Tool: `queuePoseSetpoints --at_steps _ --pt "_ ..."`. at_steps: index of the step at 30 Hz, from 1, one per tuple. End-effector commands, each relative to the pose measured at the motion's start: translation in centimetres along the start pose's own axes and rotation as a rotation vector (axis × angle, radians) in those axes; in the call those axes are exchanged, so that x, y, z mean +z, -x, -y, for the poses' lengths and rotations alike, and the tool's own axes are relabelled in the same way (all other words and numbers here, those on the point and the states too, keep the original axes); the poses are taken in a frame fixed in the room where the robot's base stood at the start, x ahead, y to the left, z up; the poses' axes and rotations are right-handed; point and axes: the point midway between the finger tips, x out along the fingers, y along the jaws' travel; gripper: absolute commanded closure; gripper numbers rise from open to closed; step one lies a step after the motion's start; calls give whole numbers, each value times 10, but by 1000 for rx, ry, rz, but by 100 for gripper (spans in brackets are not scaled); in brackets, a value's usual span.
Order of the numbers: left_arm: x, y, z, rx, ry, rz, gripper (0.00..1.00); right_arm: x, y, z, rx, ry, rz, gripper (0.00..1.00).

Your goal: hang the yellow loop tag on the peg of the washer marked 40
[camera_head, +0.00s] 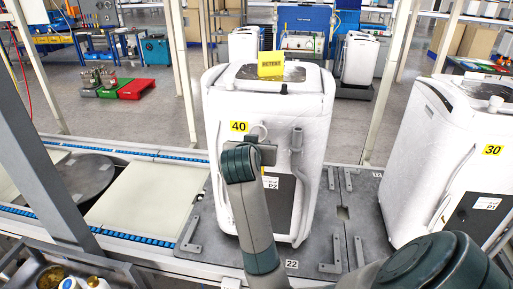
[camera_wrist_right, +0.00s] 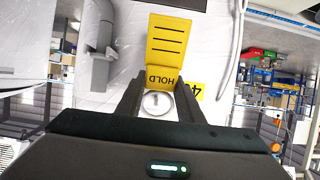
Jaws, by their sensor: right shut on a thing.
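The white washer marked 40 (camera_head: 225,105) stands upright in the middle of the head view, its yellow 40 label (camera_head: 238,127) on the front. My right gripper (camera_wrist_right: 160,88) is at the washer's front, just right of that label in the head view. It is shut on the yellow loop tag (camera_wrist_right: 167,40), which reads HOLD in the right wrist view. A pale ring (camera_wrist_right: 157,103) shows between the fingers. I cannot make out the peg clearly or tell whether the ring is around it. My left gripper is not in view.
A grey pipe (camera_head: 297,140) sits right of my gripper on the washer's front. A yellow RETEST card (camera_head: 271,64) stands on its top. The washer marked 30 (camera_head: 450,150) is at the right. A pale conveyor plate (camera_head: 145,200) lies clear at the left.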

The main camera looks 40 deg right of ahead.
Motion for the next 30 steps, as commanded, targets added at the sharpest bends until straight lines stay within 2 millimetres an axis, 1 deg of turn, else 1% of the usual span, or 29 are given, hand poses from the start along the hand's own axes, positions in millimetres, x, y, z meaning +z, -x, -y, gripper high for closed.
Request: queuePoseSetpoints --at_steps 20,30 --pt "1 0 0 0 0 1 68 -11 -32 -1 2 0 0 88" --pt "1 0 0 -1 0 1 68 -7 -45 0 0 -1 1 88"
